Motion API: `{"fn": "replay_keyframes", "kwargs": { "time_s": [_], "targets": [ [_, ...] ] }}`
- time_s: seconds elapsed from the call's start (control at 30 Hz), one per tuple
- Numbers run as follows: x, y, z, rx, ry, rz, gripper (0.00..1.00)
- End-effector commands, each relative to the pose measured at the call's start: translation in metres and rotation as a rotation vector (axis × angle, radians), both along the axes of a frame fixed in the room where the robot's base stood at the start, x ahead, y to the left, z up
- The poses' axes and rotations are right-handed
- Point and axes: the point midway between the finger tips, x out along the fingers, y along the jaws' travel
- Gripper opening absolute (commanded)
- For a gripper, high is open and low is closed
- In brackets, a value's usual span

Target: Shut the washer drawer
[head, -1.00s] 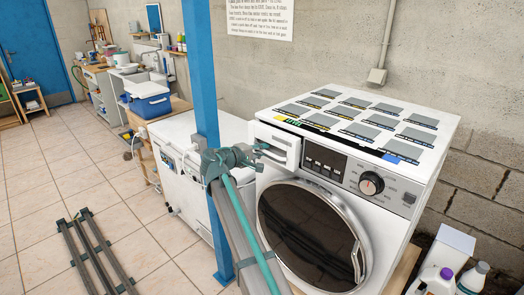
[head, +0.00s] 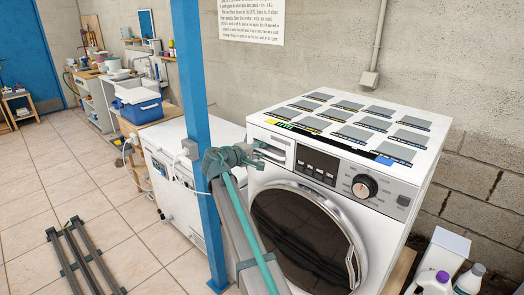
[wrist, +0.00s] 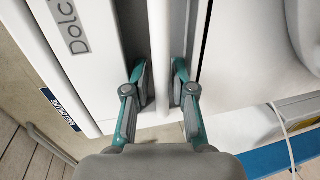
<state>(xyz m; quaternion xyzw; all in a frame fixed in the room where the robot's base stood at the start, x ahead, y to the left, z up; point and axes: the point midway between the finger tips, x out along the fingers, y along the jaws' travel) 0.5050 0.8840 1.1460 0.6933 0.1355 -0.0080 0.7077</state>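The washer (head: 330,220) is white with a round dark door. Its drawer (head: 274,146) is a white front at the upper left of the washer's face, left of the control panel. It looks nearly flush; how far it sticks out is hard to tell. My gripper (head: 258,153) is at the drawer front in the head view. In the wrist view, its two fingers (wrist: 161,82) stand close on either side of a white upright strip (wrist: 158,35), which appears to be the drawer's edge. The fingers hide part of the drawer front.
A blue post (head: 198,90) stands close to the left of my arm. A white chest-like appliance (head: 165,185) is behind it. Bottles (head: 468,280) stand at the washer's lower right.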

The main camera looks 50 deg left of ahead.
Motion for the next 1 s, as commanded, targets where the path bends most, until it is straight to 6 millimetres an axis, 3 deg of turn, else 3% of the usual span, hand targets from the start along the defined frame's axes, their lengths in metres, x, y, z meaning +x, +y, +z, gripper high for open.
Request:
{"fn": "replay_keyframes", "kwargs": {
  "time_s": [0.27,0.7,1.0],
  "targets": [
    [-0.013,-0.003,0.002,0.0,0.001,0.001,0.25],
    [-0.088,-0.017,0.019,0.001,0.0,0.001,0.25],
    [-0.114,-0.021,0.024,0.0,0.0,0.0,0.25]
  ]
}}
